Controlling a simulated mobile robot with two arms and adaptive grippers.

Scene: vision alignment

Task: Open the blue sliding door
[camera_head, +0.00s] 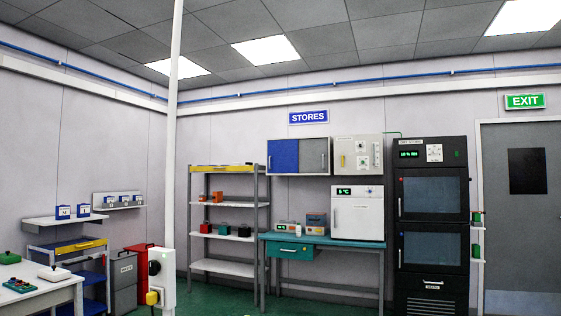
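The blue sliding door (284,156) is the left panel of a wall cabinet under the STORES sign, at the middle of the head view. A grey panel (313,155) fills the right half of the same cabinet. The blue panel covers the left half, and what lies behind it is hidden. A light cabinet (357,154) hangs directly to the right. Neither of my grippers shows in the head view.
A teal bench (310,240) with a white oven-like unit (357,213) stands below the cabinet. A grey shelf rack (229,240) stands left of it, a tall black cabinet (432,225) right. A white pole (171,150) rises in front. Green floor shows low down.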

